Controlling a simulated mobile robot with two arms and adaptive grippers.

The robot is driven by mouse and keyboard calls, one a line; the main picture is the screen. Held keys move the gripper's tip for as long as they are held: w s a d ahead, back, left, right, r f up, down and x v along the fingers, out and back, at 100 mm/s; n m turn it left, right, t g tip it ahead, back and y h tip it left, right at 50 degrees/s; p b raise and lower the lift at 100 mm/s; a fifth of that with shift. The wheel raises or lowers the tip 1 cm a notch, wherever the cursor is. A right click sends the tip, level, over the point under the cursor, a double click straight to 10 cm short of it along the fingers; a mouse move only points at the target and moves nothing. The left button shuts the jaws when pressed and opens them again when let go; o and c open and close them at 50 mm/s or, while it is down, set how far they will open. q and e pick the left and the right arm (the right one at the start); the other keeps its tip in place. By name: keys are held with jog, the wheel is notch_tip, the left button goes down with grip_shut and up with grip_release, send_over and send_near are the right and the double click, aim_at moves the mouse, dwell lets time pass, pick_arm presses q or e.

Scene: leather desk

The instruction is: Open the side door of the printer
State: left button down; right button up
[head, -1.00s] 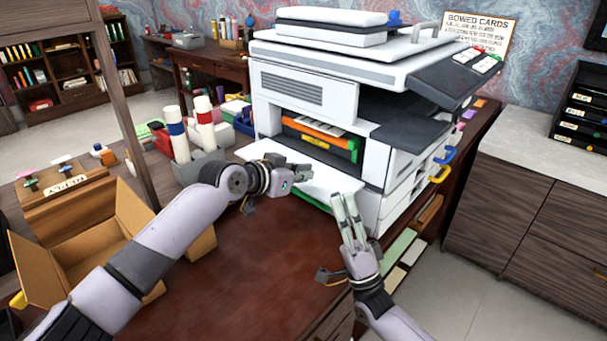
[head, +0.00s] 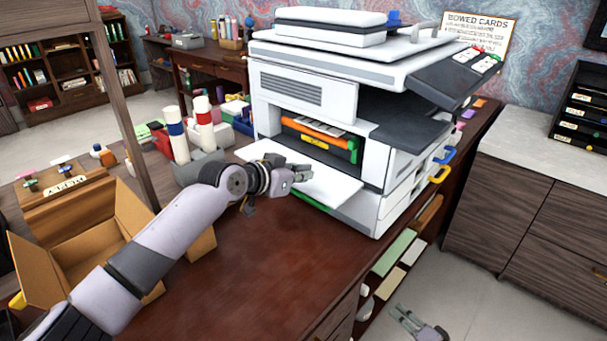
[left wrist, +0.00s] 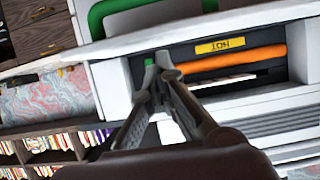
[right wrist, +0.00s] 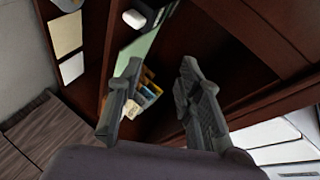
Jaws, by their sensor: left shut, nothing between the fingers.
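The white and grey printer (head: 300,85) stands on the brown desk. Its side door (head: 325,185) is folded down like a flat white shelf, and the opening shows an orange roller (head: 318,128) and a green part. My left gripper (head: 303,176) is shut and empty above the lowered door. In the left wrist view its fingertips (left wrist: 162,62) point at the opening, with the orange roller (left wrist: 235,60) and a yellow "HOT" label behind. My right gripper (head: 405,315) is low beside the desk's right edge. In the right wrist view its fingers (right wrist: 160,75) are apart with nothing between them.
An open cardboard box (head: 100,230) stands at the desk's left. Red- and blue-banded white rolls (head: 177,135) stand in a grey holder left of the printer. Yellow and blue handles (head: 440,172) stick out on the printer's right. The desk front is clear. Shelves with papers (head: 395,252) lie below its edge.

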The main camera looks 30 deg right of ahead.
jog(key=s+a+f+n+g, duration=0.3)
jog(key=s+a+f+n, duration=0.15)
jog(key=s+f, duration=0.4)
jog(key=s+a+f+n+g, duration=0.4)
jog(key=s+a+f, duration=0.15)
jog(key=f, duration=0.55)
jog(key=s+a+f+n+g, duration=0.3)
jog(key=s+a+f+n, duration=0.1)
jog(key=s+a, duration=0.3)
jog(key=s+a+f+n+g, duration=0.2)
jog(key=s+a+f+n, duration=0.2)
jog(key=s+a, duration=0.3)
jog(key=s+f, duration=0.1)
jog(key=s, duration=0.2)
jog(key=shift+s+a+g, duration=0.15)
jog(key=shift+s+g, duration=0.05)
jog(key=shift+g, duration=0.2)
